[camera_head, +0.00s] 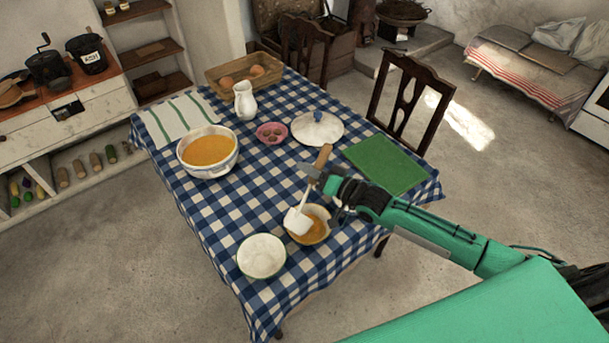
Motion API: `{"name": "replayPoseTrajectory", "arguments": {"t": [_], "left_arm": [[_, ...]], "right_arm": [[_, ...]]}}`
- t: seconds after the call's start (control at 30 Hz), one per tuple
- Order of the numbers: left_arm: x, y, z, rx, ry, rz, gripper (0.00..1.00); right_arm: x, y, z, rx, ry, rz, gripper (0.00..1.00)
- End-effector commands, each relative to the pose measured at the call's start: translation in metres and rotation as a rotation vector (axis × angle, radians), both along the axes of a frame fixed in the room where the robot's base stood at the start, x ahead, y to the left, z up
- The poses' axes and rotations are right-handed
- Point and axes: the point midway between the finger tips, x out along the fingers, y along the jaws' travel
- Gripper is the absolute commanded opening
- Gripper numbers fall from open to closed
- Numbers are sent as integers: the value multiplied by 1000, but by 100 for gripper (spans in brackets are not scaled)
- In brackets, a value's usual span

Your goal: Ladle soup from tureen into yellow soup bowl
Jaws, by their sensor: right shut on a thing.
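The white tureen (206,172) with blue trim stands at the left of the table, uncovered, with orange soup in it. My right gripper (318,178) is shut on the ladle (296,222), around its wooden handle. The ladle's white cup is at the left side of the yellow soup bowl (325,236), over its rim. Orange soup shows inside this bowl. I cannot tell whether the cup touches the bowl or still holds soup. My left gripper is not in view.
A white bowl (261,256) sits just left of the yellow one, near the table's front corner. The lid (317,128), a pink bowl (271,133), a white jug (244,100) and a green mat (386,164) are farther back. A chair (407,100) stands behind the table.

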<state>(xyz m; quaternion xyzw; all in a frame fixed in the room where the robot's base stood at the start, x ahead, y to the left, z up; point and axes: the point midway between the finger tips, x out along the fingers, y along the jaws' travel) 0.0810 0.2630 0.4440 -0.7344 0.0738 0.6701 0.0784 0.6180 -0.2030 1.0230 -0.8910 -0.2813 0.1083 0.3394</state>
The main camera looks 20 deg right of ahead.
Motion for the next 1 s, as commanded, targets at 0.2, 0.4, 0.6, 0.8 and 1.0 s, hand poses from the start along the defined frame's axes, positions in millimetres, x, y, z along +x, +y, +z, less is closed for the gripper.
{"name": "replayPoseTrajectory", "arguments": {"t": [0.2, 0.4, 0.6, 0.8, 1.0], "left_arm": [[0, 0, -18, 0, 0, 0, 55], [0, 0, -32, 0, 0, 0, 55], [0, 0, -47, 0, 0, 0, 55], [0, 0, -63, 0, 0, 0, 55], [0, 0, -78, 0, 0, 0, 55]], "right_arm": [[9, -13, -11, 79, 53, -1, 0], [17, -23, -18, 153, 105, -1, 0], [23, -33, -26, 225, 155, 0, 0], [28, -40, -35, 285, 198, -1, 0], [33, -47, -43, 342, 239, -1, 0]]}}
